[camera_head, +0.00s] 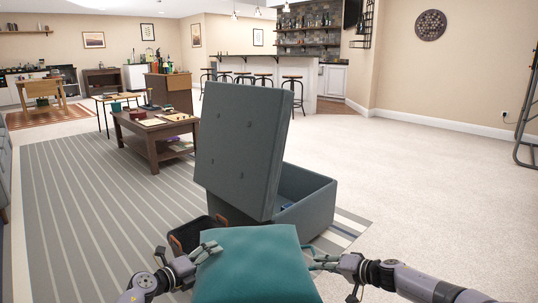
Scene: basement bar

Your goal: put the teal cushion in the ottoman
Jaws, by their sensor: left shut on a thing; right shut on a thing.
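The teal cushion (255,268) is in front of me at the bottom middle, held between my two grippers. My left gripper (208,250) is shut on the cushion's left edge. My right gripper (309,256) is shut on its right edge. The grey-blue ottoman (309,217) stands just beyond the cushion. Its tufted lid (238,148) is raised and tilted, standing up from the box. The box is open on the right side of the lid, with something dark blue inside. The cushion hides the near lower part of the ottoman.
A dark open container (183,238) sits at the ottoman's near left. A striped rug (90,210) lies under the ottoman. A wooden coffee table (150,140) with several items stands behind left. Carpet (430,190) at right is clear. Bar stools stand far back.

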